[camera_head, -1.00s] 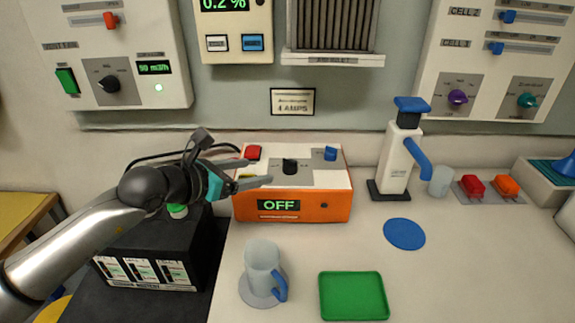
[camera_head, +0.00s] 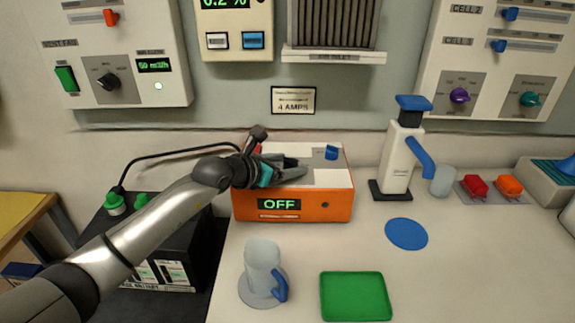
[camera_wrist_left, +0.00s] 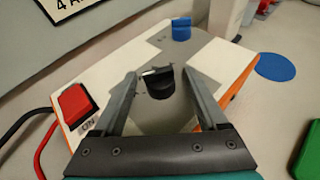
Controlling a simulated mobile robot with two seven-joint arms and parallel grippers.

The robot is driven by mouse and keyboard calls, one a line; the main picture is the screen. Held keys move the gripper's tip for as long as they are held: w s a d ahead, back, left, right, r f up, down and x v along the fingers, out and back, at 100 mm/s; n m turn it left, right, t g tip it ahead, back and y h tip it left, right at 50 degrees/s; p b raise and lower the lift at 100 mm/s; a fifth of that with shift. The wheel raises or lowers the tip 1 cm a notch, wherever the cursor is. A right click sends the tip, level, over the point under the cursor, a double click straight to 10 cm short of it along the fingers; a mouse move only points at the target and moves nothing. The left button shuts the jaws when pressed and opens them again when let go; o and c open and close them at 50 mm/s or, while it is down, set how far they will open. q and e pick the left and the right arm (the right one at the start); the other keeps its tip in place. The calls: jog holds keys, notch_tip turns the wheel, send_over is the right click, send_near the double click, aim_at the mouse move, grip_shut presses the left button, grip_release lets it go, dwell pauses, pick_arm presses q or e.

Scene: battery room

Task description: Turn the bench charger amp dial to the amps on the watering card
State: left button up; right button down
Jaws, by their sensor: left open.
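The bench charger (camera_head: 335,205) is an orange box with a white and grey top; its front display (camera_head: 279,204) reads OFF. My left gripper (camera_head: 298,167) is over its top, open. In the left wrist view the black dial (camera_wrist_left: 159,83) stands between the two open fingers (camera_wrist_left: 155,95), apart from both; in the head view the gripper largely hides it. A blue knob (camera_head: 331,153) sits behind it, and it also shows in the wrist view (camera_wrist_left: 181,29). A red switch (camera_wrist_left: 75,104) is at the left. The watering card (camera_head: 293,100) on the wall reads 4 AMPS. My right gripper is out of view.
A black battery (camera_head: 208,250) with cables stands left of the charger. In front are a mug (camera_head: 262,262) and a green tray (camera_head: 355,296). A white and blue dispenser (camera_head: 397,160) and a blue disc (camera_head: 406,233) are to the right.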

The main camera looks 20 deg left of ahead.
pick_arm(q)
grip_shut()
dwell(0.7)
